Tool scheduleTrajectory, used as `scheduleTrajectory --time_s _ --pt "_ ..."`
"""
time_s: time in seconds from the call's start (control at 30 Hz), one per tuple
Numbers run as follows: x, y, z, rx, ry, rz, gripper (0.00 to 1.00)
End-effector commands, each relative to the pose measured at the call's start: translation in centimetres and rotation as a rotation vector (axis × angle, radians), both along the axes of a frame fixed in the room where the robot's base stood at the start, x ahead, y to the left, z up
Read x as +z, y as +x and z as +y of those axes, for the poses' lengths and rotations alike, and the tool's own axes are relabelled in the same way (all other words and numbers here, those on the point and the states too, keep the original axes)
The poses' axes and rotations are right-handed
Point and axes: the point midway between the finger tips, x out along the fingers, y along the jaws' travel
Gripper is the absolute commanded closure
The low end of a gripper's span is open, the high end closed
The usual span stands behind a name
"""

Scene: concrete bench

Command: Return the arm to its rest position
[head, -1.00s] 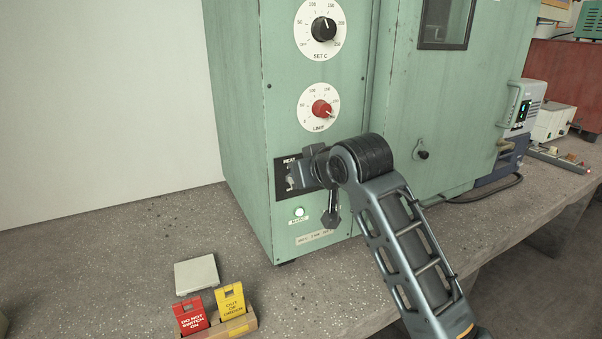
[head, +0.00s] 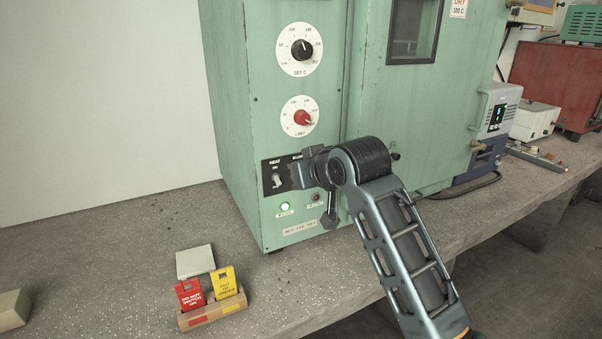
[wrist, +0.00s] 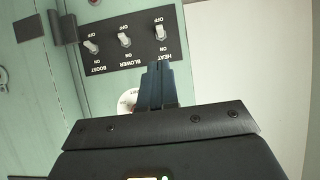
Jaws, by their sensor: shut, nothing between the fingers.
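My gripper (head: 303,174) is in front of the switch panel (head: 266,188) on the green oven's front, its fingers shut and empty. In the wrist view the closed fingers (wrist: 157,85) point at the panel, close to the HEAT label. That view shows three pale toggles, HEAT (wrist: 160,30), BLOWER (wrist: 124,38) and BOOST (wrist: 91,46), with upside-down lettering. In the head view the HEAT toggle (head: 277,182) is visible, and my gripper hides most of the panel to its right. I cannot tell whether the fingers touch the panel.
Red and yellow tags (head: 190,294) stand in a wooden holder (head: 212,313) at lower left, beside a pale square (head: 195,262). The bench between is clear.

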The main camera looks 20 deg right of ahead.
Motion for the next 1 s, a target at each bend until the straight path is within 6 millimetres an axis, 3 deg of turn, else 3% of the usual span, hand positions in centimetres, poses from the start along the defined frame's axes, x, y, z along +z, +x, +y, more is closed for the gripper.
scheduleTrajectory --time_s 0.27,0.47,0.7,1.0 --pt "-0.4 -0.2 0.2 0.001 0.005 -0.001 1.0" --pt "-4.7 -3.1 1.8 0.002 0.06 -0.017 1.0" --pt "-11.1 -9.9 3.9 -0.02 0.145 -0.06 1.0" --pt "-16.6 -20.2 5.0 -0.071 0.199 -0.107 1.0"
